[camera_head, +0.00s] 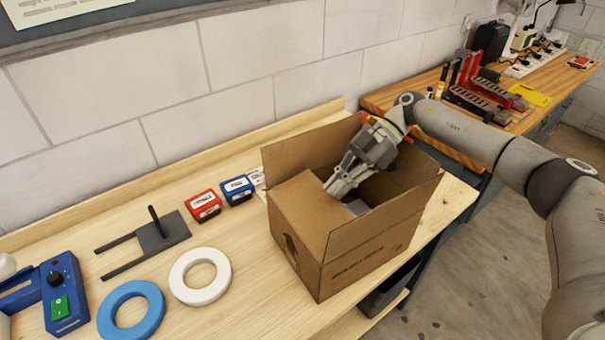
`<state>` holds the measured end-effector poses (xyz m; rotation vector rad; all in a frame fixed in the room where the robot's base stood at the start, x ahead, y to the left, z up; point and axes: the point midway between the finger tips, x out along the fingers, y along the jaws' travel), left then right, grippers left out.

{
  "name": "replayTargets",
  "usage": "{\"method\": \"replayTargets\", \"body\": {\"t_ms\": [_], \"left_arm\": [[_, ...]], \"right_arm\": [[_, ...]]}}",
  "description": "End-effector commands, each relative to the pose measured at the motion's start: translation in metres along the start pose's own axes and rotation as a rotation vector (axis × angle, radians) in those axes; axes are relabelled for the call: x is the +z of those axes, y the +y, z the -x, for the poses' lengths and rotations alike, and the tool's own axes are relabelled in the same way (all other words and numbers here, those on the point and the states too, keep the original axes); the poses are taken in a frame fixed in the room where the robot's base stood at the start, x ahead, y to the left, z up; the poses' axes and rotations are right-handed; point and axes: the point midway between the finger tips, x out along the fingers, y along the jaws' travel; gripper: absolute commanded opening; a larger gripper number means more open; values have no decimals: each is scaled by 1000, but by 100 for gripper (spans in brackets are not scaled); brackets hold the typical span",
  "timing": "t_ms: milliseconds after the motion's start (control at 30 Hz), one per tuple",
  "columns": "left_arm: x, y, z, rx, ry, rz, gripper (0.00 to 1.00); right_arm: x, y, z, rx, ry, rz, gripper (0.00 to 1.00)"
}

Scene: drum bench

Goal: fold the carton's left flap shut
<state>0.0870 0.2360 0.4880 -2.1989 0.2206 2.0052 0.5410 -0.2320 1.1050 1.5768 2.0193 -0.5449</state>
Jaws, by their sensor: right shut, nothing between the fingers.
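The open brown carton (368,252) stands on the wooden bench. Its left flap (302,207) lies folded inward, roughly level over the left part of the opening. The back flap (300,151) and the front flap (385,218) stand up. The right side is partly behind my arm, and I cannot make out a right flap clearly. My right gripper (333,188) reaches down from the upper right between the standing flaps. Its fingers are shut and empty, at the left flap's inner edge; I cannot tell whether they touch it. My left gripper is not in view.
Left of the carton lie a white ring (200,276), a blue ring (131,311), a dark forked stand (146,243), a red box (203,206) and a blue box (237,190). A blue control box (63,293) is far left. Bare bench lies before the carton.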

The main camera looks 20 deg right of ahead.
Motion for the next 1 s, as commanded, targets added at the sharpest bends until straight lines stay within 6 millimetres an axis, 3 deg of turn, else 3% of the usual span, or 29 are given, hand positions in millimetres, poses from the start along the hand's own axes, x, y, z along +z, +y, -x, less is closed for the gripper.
{"method": "replayTargets", "body": {"t_ms": [300, 1000], "left_arm": [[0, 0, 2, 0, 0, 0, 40], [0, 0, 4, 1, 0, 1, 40]], "right_arm": [[15, 0, -4, -1, -2, -1, 0], [15, 0, -6, -1, -2, -1, 0]]}}
